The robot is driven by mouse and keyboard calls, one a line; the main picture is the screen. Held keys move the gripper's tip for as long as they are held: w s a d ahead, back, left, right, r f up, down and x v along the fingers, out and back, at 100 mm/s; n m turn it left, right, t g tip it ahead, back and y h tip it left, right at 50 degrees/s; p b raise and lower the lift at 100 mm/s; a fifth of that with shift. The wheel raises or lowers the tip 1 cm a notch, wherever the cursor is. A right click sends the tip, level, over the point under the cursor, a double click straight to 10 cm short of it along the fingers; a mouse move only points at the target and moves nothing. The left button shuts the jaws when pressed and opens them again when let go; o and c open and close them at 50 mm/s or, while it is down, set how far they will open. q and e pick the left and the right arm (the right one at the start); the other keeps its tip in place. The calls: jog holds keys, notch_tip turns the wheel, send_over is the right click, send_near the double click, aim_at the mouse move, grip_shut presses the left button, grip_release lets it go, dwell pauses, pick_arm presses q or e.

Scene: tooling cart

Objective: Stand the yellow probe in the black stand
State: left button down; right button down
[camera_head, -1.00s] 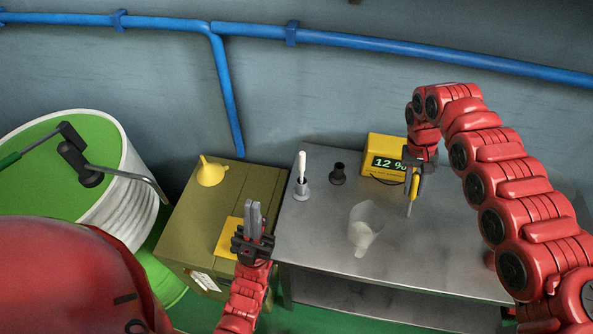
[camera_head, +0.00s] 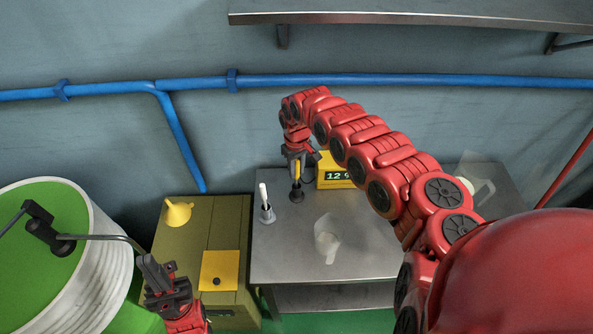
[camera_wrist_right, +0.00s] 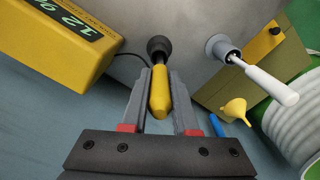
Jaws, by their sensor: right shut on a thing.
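The yellow probe (camera_wrist_right: 159,92) is between the fingers of my right gripper (camera_head: 297,165), which is shut on it. The probe (camera_head: 296,172) points down at the black stand (camera_head: 297,195), a small round holder on the metal cart top. In the right wrist view the probe's lower end meets the stand's mouth (camera_wrist_right: 159,47). I cannot tell how far inside it is, as the yellow body hides the tip. My left gripper (camera_head: 150,268) is empty, its fingers together, at the lower left, away from the cart.
A grey stand with a white stick (camera_head: 266,212) is left of the black stand. A yellow meter (camera_head: 335,178) with a cable is close on the right. A clear funnel-shaped cup (camera_head: 328,245) stands in front. A yellow funnel (camera_head: 177,212) sits on the olive cabinet (camera_head: 227,215).

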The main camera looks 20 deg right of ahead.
jog(key=shift+a+f, duration=0.15)
jog(key=shift+f, duration=0.4)
jog(key=shift+w+d+f, duration=0.1)
jog(key=shift+d+f, duration=0.1)
jog(key=shift+f, duration=0.2)
jog(key=c, duration=0.7)
grip_release()
jog(key=shift+f, duration=0.15)
